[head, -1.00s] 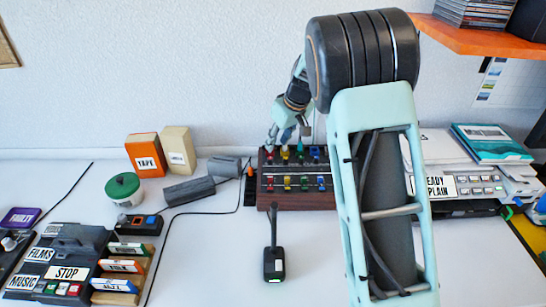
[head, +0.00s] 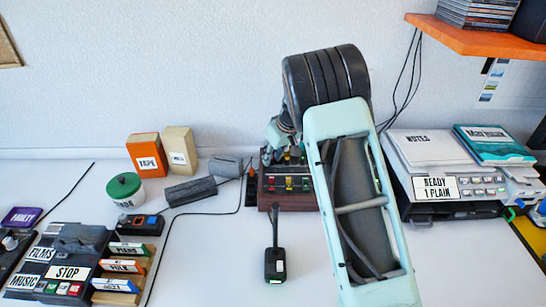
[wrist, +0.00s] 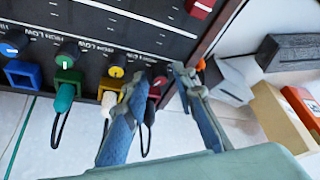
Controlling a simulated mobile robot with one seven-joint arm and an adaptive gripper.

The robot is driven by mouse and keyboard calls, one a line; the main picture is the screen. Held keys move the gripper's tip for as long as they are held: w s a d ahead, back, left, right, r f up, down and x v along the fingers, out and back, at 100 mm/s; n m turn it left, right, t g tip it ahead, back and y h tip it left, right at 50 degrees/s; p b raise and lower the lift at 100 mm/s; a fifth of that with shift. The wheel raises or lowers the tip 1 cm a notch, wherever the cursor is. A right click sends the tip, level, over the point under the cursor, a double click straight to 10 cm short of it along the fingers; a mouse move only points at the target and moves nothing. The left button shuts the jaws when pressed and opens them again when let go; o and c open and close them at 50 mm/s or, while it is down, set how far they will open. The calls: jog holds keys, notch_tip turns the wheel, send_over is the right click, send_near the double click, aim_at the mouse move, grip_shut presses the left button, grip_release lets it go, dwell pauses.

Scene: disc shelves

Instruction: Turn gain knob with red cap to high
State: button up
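The mixer (head: 290,202) is a dark, wood-sided box on the table, and my arm covers its right part. In the wrist view its panel (wrist: 120,28) shows a row of knobs with "LOW" and "HIGH" markings. The knob with the red cap (wrist: 156,84) is at the end of the row, beside a yellow knob (wrist: 114,74). My gripper (wrist: 160,76) is open, one blue-grey finger on each side of the red knob. The left finger partly covers the knob; I cannot tell whether it touches. The knob's pointer is not clear.
A green knob (wrist: 66,58) and a blue knob (wrist: 20,62) continue the row, with cables plugged in below. A red slider cap (wrist: 200,7) is higher on the panel. Orange and tan boxes (head: 146,153) stand behind left.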

grip_shut()
jog(key=shift+m, duration=0.3)
jog(key=shift+a+r+m+t+h+p, duration=0.15)
jog(key=shift+m+h+p, duration=0.2)
jog(key=shift+m, duration=0.25)
jog(key=shift+a+m+t+h+p, duration=0.15)
jog(key=shift+m+h+p, duration=0.15)
jog(key=shift+m, duration=0.3)
jog(key=m+h+p, duration=0.1)
jog(key=m+p, duration=0.1)
jog(key=m, duration=0.1)
jog(key=shift+s+m+p, duration=0.1)
jog(key=shift+m+p, duration=0.2)
jog(key=shift+p, duration=0.05)
jog(key=m+h+p, duration=0.2)
jog(key=m, duration=0.2)
jog(key=shift+a, duration=0.15)
jog(key=shift+m+h, duration=0.55)
jog(key=shift+m, duration=1.25)
